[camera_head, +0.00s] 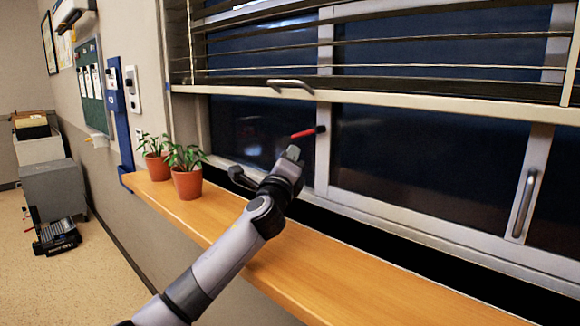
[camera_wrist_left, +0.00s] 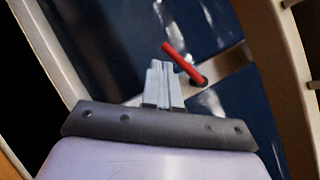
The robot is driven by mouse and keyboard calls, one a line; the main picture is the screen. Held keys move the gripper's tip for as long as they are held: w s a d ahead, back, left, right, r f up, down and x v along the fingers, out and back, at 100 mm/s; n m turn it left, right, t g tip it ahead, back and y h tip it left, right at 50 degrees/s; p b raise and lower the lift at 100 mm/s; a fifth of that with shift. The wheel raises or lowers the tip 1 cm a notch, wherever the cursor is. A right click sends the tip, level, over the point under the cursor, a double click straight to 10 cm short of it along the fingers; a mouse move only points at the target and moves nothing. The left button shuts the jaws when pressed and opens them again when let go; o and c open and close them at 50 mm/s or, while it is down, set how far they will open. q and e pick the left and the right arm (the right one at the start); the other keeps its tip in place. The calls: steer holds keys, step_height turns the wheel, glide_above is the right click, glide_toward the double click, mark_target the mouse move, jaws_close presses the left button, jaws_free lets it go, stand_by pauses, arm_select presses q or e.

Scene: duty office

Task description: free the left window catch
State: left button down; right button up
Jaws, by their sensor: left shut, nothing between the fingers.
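The left window catch is a red lever (camera_head: 304,133) on a dark round pivot, fixed at the window frame upright beneath the blind. In the head view the lever points left from the pivot and dips slightly. My left gripper (camera_head: 292,152) is just below the lever's free end. In the left wrist view the gripper's fingers (camera_wrist_left: 160,68) are together and empty, and the red lever (camera_wrist_left: 182,62) stands just beyond their tips. I cannot tell whether they touch it. My right gripper is not in view.
A wooden sill (camera_head: 305,270) runs below the window. Two potted plants (camera_head: 187,178) stand at its left end. A slatted blind (camera_head: 440,52) with a bottom rail and handle (camera_head: 290,84) hangs above the catch. A vertical pull handle (camera_head: 524,203) is on the right pane.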

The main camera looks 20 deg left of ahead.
arm_select(q)
steer(key=shift+v, duration=2.15)
steer(key=shift+f, duration=0.1)
